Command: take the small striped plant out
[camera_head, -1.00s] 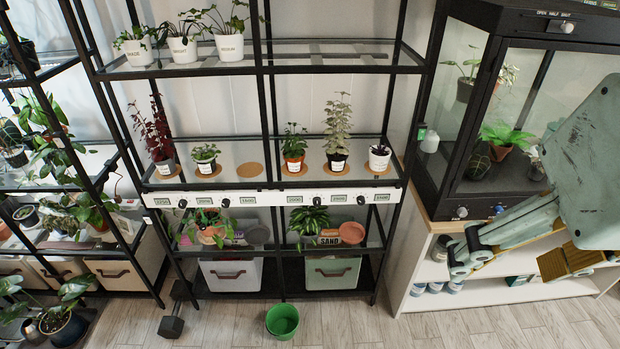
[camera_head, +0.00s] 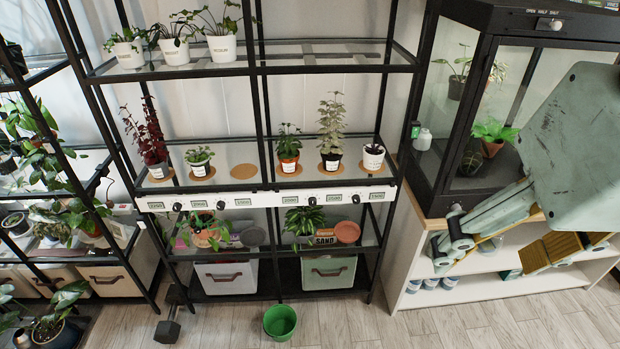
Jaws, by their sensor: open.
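I cannot pick out the small striped plant with certainty. Inside the black glass cabinet (camera_head: 437,150) at right, a dark, rounded plant (camera_head: 472,157) stands low near the front left; its leaf markings are too small to read. A bright green leafy plant (camera_head: 493,130) in a terracotta pot is right of it. A thin-stemmed plant in a dark pot (camera_head: 456,88) sits higher up. My gripper (camera_head: 492,252) is open and empty, low in front of the cabinet and the white shelf unit. My arm hides the cabinet's lower right part.
A slider marked open, half, shut (camera_head: 549,24) is on the cabinet's top edge. The white shelf unit (camera_head: 405,265) below holds jars. A black rack (camera_head: 262,150) with several potted plants fills the middle. A green bucket (camera_head: 280,321) stands on the floor.

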